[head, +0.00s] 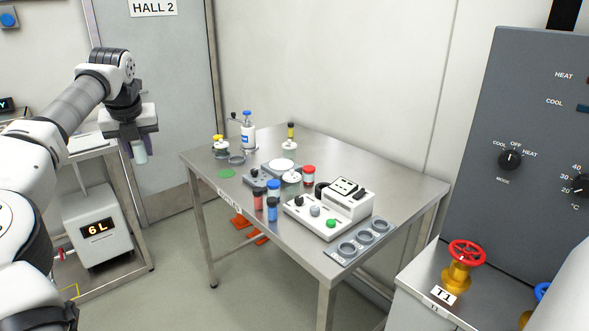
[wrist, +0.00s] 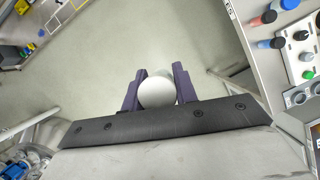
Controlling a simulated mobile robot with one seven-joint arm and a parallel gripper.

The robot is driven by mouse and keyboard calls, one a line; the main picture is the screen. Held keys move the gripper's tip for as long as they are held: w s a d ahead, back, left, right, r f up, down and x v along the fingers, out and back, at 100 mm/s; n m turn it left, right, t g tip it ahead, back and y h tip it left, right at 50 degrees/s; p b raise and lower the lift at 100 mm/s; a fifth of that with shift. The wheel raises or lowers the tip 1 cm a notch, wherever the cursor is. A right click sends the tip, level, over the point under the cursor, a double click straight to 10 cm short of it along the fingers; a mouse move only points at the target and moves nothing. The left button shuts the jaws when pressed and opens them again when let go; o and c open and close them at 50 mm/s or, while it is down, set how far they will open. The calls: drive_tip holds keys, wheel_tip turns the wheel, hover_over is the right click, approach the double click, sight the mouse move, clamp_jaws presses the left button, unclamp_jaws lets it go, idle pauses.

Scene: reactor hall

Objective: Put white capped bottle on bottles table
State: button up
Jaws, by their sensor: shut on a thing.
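The table bears red and blue capped jars (head: 273,188), a white control box (head: 328,209), a ring holder (head: 361,243) and a blue-topped bottle (head: 247,130). Its far right top is clear. A side bench (head: 88,151) with a "6L" unit (head: 97,230) stands left. A red valve (head: 467,254) is front right.

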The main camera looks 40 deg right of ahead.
drive_tip(key=s+d+f+m+h+b, duration=0.1)
drive_tip(key=s+d+f+m, duration=0.15)
drive_tip(key=d, duration=0.55)
drive_tip(key=s+d+f+m+h, duration=0.15)
drive_tip(key=s+d, duration=0.25)
drive_tip(key=d, duration=0.4)
drive_tip(key=m+g+b, duration=0.2)
drive_tip(key=m+g, duration=0.1)
drive_tip(key=m, duration=0.4)
hover_over(308, 239)
drive_tip(key=a, duration=0.2)
drive_tip(key=f, duration=0.2)
drive_tip(key=shift+h, duration=0.45)
drive_tip(key=f+p, duration=0.1)
drive_tip(key=f, duration=0.5)
drive_tip(key=f+p, duration=0.2)
drive_tip(key=f, duration=0.5)
drive_tip(key=f+p, duration=0.1)
drive_tip(key=f, duration=0.5)
drive_tip(key=shift+s+d+f, duration=0.15)
drive_tip(key=shift+s+f, duration=0.15)
drive_tip(key=o, duration=1)
drive_tip(key=shift+c, duration=0.2)
